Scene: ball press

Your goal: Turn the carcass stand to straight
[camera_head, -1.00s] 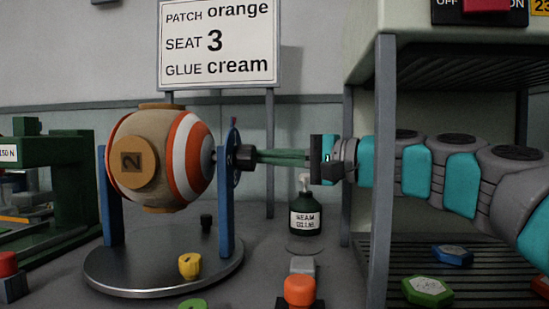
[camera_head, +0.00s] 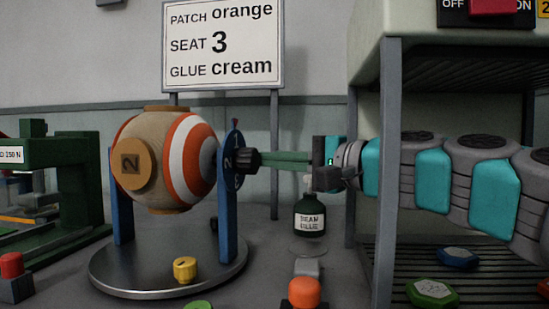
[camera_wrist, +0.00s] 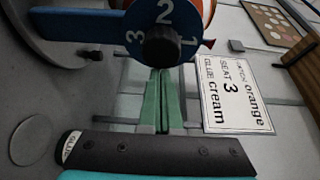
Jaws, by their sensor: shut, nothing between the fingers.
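The carcass stand (camera_head: 128,284) is a round grey metal plate with two blue posts and a yellow knob (camera_head: 185,269) on it. A tan ball carcass (camera_head: 150,130) with orange and white bands hangs between the posts; a round tan patch marked 2 faces front left. On the right post is a blue dial (camera_head: 230,160) numbered 1, 2, 3 with a black knob (camera_head: 245,159); it also shows in the wrist view (camera_wrist: 165,12). My gripper (camera_head: 262,160) has its green fingers shut and empty, tips at the black knob (camera_wrist: 163,45). I cannot tell if they touch.
A glue bottle (camera_head: 310,217) stands below my gripper. An orange button (camera_head: 304,292) is in front. A grey rack post (camera_head: 388,160) and shelf with hexagonal pieces (camera_head: 433,292) are right. A green press (camera_head: 75,170) is left. A sign (camera_head: 222,45) stands behind.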

